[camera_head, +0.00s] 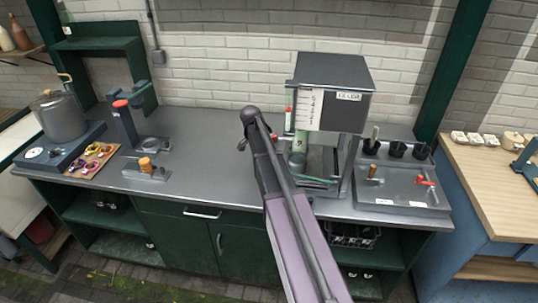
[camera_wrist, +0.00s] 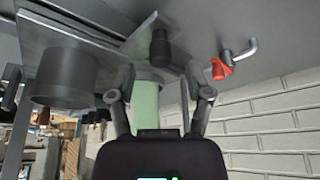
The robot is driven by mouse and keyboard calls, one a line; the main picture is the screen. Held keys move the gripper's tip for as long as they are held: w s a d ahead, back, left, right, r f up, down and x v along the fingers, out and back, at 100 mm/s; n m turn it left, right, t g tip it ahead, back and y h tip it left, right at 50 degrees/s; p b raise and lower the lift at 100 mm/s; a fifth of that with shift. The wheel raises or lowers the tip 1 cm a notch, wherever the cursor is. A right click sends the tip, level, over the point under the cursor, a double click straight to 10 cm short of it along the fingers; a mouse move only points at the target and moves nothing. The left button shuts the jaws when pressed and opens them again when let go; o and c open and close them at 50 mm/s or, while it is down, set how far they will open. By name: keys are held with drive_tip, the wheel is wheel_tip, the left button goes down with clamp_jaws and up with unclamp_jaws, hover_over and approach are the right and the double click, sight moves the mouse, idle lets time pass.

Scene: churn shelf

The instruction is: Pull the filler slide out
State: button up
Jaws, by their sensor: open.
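The filler (camera_head: 335,90) is a dark box labelled as a filler, with a white scale on its left side, raised on a stand at the back of the counter. A pale green cylinder (camera_head: 299,142) is under it. In the wrist view my gripper (camera_wrist: 158,92) is open, its two fingers apart on either side of a green cylinder (camera_wrist: 145,105) that shows behind them. I cannot tell whether they touch it. A red knob (camera_wrist: 221,69) with a bent metal rod is right of the fingers. I cannot tell which part is the slide. My arm hides my gripper in the head view.
A press-like stand (camera_head: 128,125), a tray of coloured rings (camera_head: 93,163) and a pot (camera_head: 60,118) are at left. The counter (camera_head: 205,150) is clear between.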

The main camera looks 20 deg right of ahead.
drive_tip(key=shift+b+x, duration=0.7)
drive_tip(key=shift+x, duration=0.3)
clamp_jaws()
